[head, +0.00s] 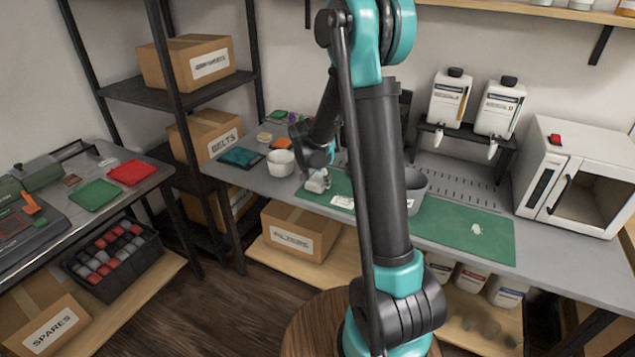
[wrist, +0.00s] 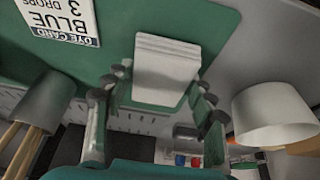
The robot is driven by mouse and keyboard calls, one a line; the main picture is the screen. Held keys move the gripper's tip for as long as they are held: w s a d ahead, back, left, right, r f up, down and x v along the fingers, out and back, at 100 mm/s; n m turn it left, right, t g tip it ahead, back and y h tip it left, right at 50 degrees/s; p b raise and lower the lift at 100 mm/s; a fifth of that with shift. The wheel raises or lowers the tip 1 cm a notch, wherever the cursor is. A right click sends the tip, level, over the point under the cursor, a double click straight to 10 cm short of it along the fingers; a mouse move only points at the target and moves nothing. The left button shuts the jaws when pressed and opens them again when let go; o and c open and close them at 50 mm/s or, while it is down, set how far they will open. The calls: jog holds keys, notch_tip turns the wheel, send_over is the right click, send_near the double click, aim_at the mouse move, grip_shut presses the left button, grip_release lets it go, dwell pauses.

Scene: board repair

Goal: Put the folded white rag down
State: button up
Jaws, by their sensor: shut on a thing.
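The folded white rag (wrist: 165,72) is a stack of flat layers between the fingers of my gripper (wrist: 160,92) in the wrist view. My gripper is shut on it. In the head view the rag (head: 318,183) shows small and pale below my gripper (head: 316,172), at the left end of the green mat (head: 450,218). The green mat also fills the upper part of the wrist view (wrist: 120,30). I cannot tell whether the rag touches the mat.
A white bowl (head: 281,164) stands left of my gripper. A printed dye card (head: 342,202) lies on the mat. A grey container (head: 415,184) stands behind my arm. A small pale item (head: 476,229) lies on the mat's right part, with bare mat around it.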

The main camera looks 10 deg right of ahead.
jog(key=shift+f, duration=0.35)
jog(key=o, duration=1.4)
jog(key=shift+f, duration=0.1)
jog(key=shift+o, duration=0.2)
jog(key=v, duration=1.2)
jog(key=s+d+f+n+y, duration=0.1)
jog(key=s+d+f+n, duration=0.1)
jog(key=s, duration=0.6)
jog(key=s+d+f+n+y, duration=0.1)
jog(key=s+d+f+n, duration=0.1)
jog(key=s, duration=0.7)
jog(key=s+d+f+n, duration=0.2)
jog(key=s+d+n, duration=0.1)
jog(key=s, duration=0.6)
jog(key=shift+f+y, duration=0.2)
jog(key=shift+y, duration=0.2)
